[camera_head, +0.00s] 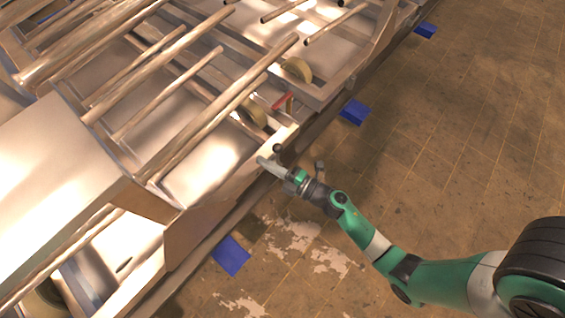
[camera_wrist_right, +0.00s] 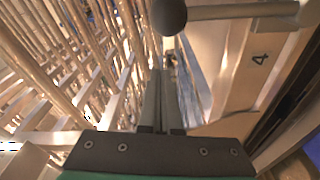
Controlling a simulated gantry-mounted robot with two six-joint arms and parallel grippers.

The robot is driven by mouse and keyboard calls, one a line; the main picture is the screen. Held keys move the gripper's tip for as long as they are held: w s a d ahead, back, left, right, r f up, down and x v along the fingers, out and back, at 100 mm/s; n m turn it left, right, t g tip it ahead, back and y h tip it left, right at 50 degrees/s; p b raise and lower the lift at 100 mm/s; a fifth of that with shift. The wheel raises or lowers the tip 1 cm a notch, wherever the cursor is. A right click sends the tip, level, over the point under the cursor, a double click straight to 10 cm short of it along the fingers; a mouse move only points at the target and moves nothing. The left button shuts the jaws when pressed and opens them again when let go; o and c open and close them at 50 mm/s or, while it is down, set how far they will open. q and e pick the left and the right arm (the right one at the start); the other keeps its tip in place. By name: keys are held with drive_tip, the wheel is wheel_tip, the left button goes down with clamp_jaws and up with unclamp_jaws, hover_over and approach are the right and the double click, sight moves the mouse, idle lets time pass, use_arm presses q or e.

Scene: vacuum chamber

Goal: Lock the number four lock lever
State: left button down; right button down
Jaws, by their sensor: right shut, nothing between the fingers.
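The number four lock lever shows in the right wrist view as a metal rod (camera_wrist_right: 240,12) with a dark round knob (camera_wrist_right: 168,17) at its left end. A black "4" (camera_wrist_right: 260,58) is marked on the pale panel below the rod. In the head view the dark knob (camera_head: 278,148) is small, at the chamber's edge. My right gripper (camera_head: 263,162) is right beside it. In the wrist view its two fingers (camera_wrist_right: 162,78) are together and empty, pointing to just below the knob. I cannot tell whether they touch it. My left gripper is not in view.
The metal frame with long rods (camera_head: 220,105) fills the upper left. A red lever (camera_head: 283,101) and yellowish wheels (camera_head: 297,69) sit farther up the frame. The tiled floor (camera_head: 450,140) at right is open.

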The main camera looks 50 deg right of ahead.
sight(277, 156)
drive_tip(key=d, duration=0.2)
drive_tip(key=s+d, duration=0.1)
drive_tip(key=shift+s+d+f, duration=0.1)
drive_tip(key=shift+d+f, duration=0.3)
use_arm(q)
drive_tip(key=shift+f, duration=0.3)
use_arm(e)
drive_tip(key=shift+d, duration=0.1)
